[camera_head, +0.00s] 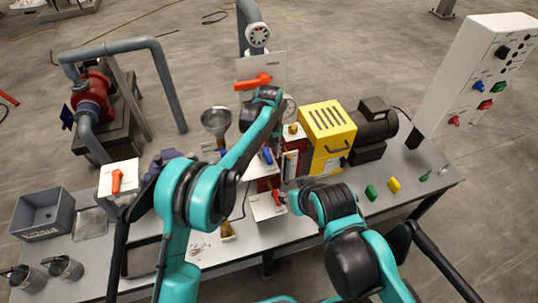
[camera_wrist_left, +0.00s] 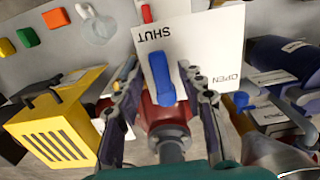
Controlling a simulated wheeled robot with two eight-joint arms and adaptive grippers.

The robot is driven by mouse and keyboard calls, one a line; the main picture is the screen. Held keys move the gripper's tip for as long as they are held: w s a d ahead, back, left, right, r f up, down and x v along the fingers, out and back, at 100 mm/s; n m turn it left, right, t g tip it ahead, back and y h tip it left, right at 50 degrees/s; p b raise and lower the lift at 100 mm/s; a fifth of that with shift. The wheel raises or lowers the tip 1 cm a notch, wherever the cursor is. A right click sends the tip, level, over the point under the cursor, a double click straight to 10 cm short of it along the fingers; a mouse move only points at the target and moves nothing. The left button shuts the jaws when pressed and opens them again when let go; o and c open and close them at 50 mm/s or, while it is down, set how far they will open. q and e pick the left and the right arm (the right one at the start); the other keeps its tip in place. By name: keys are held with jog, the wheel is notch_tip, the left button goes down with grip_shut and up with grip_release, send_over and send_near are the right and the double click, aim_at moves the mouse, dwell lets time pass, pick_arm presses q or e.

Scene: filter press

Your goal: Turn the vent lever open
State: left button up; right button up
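A blue lever (camera_wrist_left: 161,80) sits on a white plate (camera_wrist_left: 206,45) marked SHUT and OPEN; the wrist view shows the lettering inverted. No vent label is readable. The lever lies nearer the SHUT side. My left gripper (camera_wrist_left: 163,103) is open, one finger on each side of the lever, with gaps visible. In the head view the blue lever (camera_head: 267,155) shows just below my left gripper (camera_head: 272,143), partly hidden by it. My right gripper (camera_head: 284,198) is close to a red lever (camera_head: 276,197) on a lower white plate (camera_head: 264,208); its fingers are too small to judge.
A yellow machine (camera_head: 327,130) stands right of the levers. Orange levers on white plates are at the back (camera_head: 254,82) and at the left (camera_head: 116,181). A funnel (camera_head: 215,121) stands behind my left arm. The bench (camera_head: 400,180) has free room at the right.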

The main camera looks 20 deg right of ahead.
pick_arm(q)
jog(key=shift+f, duration=0.5)
grip_shut()
jog(key=shift+a+m, duration=0.2)
jog(key=shift+m, duration=0.1)
jog(key=w+a+m, duration=0.1)
jog(key=m, duration=0.4)
jog(key=w+a+m, duration=0.1)
jog(key=m, duration=0.5)
jog(key=w+a+m+b, duration=0.1)
jog(key=a+m, duration=0.1)
jog(key=m, duration=0.4)
jog(key=shift+w, duration=0.4)
jog(key=shift+m, duration=0.3)
